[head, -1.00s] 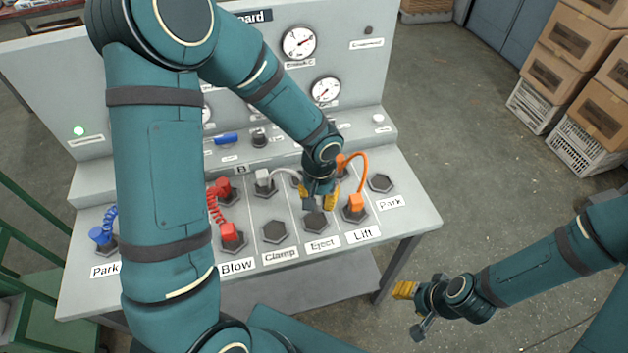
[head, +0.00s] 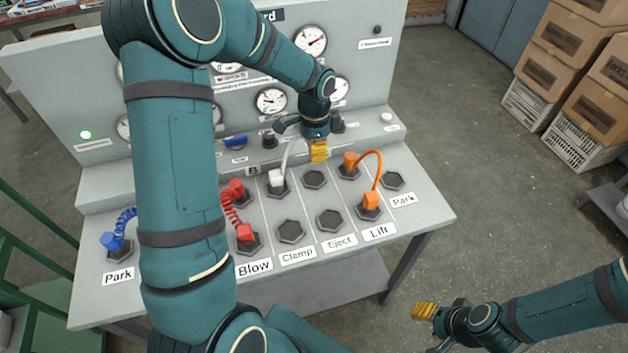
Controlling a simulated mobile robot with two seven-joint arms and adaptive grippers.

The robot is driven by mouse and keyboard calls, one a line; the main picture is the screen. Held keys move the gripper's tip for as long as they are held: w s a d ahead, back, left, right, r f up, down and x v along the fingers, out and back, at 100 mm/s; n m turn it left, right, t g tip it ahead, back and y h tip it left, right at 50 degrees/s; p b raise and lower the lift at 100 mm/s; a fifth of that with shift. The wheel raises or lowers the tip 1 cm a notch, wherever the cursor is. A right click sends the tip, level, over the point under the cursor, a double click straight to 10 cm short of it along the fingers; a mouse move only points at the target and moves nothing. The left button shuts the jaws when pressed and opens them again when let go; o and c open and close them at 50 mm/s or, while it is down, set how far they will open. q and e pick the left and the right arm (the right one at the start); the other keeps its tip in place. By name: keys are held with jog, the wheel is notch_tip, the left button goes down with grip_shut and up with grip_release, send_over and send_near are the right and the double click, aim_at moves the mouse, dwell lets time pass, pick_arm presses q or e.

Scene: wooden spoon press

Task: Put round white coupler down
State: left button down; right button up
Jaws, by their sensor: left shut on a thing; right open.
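My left gripper (head: 319,152) is above the back of the sloped panel, shut on the end of a white cable (head: 289,153). The round white coupler at that end is hidden by the gripper. Below the gripper is an empty back-row socket (head: 314,179). The front-row sockets at Clamp (head: 291,232) and Eject (head: 330,220) are empty, as is the right Park socket (head: 392,181). My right gripper (head: 425,312) is open and empty, off the panel at lower right.
An orange cable (head: 378,166) joins a back-row socket to Lift. A red coiled cable (head: 229,208) runs to Blow. A blue plug (head: 109,240) sits at the left Park. Knobs and gauges stand behind. My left arm covers part of the panel's left side.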

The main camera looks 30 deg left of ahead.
aim_at(314, 180)
pick_arm(q)
jog(key=shift+w+a+r, duration=0.1)
jog(key=shift+a, duration=0.25)
jog(key=shift+a+f+m, duration=0.1)
jog(key=shift+f+m, duration=0.1)
jog(key=shift+m, duration=0.1)
notch_tip(314, 180, down, 9)
jog(key=shift+f+b, duration=0.2)
jog(key=shift+b, duration=0.95)
jog(key=shift+f, duration=0.1)
jog(key=c, duration=0.7)
grip_release()
jog(key=shift+c, duration=0.2)
jog(key=shift+r, duration=0.4)
notch_tip(314, 180, up, 11)
jog(key=shift+a+r+p, duration=0.1)
jog(key=shift+r+p, duration=0.1)
jog(key=shift+p, duration=1.05)
